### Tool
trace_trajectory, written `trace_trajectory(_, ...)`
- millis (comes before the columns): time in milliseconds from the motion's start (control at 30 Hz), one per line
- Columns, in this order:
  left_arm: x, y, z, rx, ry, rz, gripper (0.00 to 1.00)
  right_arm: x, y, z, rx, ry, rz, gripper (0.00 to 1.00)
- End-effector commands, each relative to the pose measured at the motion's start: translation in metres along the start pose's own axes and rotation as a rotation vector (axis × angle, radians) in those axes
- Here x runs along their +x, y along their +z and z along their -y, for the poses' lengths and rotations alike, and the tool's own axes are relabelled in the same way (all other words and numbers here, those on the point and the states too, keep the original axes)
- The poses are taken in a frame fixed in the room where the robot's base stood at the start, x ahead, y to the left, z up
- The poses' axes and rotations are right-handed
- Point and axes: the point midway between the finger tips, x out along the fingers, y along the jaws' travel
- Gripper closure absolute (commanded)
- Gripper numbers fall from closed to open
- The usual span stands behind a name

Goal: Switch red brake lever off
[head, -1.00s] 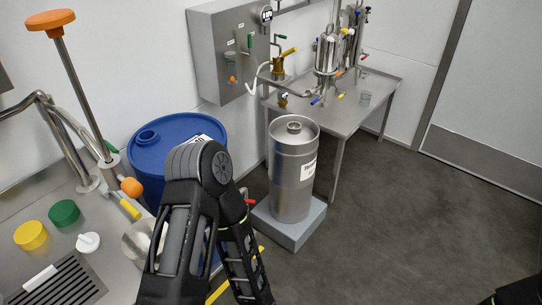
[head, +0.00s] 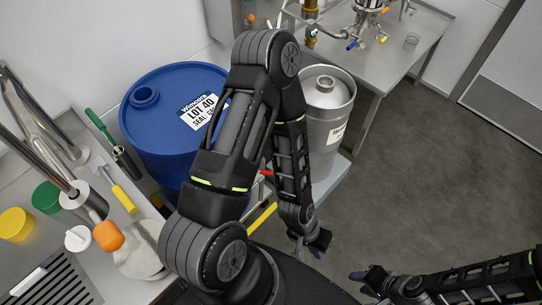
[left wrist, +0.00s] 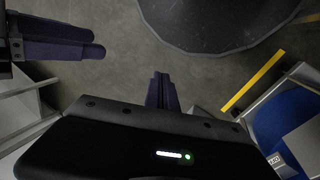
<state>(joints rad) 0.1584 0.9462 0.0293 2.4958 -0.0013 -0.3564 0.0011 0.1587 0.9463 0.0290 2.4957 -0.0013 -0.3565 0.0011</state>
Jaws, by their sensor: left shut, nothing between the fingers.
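A small red piece (head: 267,173), which may be the brake lever, shows beside my left arm, below the blue drum (head: 170,115). Most of it is hidden behind the arm. My left gripper (head: 314,243) hangs low over the floor, right of the red piece and apart from it. In the left wrist view its fingers (left wrist: 162,90) are shut together with nothing between them; no red lever shows there. My right gripper (head: 363,283) is at the bottom right, empty; its finger gap is unclear. Its dark fingers also show in the left wrist view (left wrist: 65,38).
A yellow bar (head: 262,217) runs low near the drum and shows in the left wrist view (left wrist: 253,80). A steel canister (head: 328,110) stands behind my left arm. A steel counter (head: 120,270) is at left. Grey floor (head: 420,170) is free at right.

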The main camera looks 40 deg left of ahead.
Motion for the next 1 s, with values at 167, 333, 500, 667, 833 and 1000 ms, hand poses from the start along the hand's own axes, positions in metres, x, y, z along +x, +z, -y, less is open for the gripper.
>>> trace_trajectory(167,0.001,-0.001,0.001,-0.001,0.000,0.000,1.00,0.001,0.000,0.000,0.000,0.000,0.000,0.64)
trace_trajectory(333,0.011,-0.025,0.011,-0.011,-0.007,0.002,1.00,0.010,0.000,-0.004,0.000,0.000,0.000,0.64)
trace_trajectory(500,0.025,-0.089,0.042,-0.035,-0.032,0.022,1.00,0.032,0.000,-0.013,-0.001,0.000,-0.001,0.64)
trace_trajectory(667,0.011,-0.174,0.100,-0.080,-0.096,0.058,1.00,0.061,0.000,-0.024,-0.002,0.001,-0.001,0.64)
trace_trajectory(833,-0.051,-0.244,0.175,-0.164,-0.198,0.110,1.00,0.090,0.000,-0.036,-0.003,0.001,-0.002,0.64)
trace_trajectory(1000,-0.126,-0.271,0.228,-0.262,-0.286,0.155,1.00,0.110,0.000,-0.043,-0.004,0.001,-0.002,0.64)
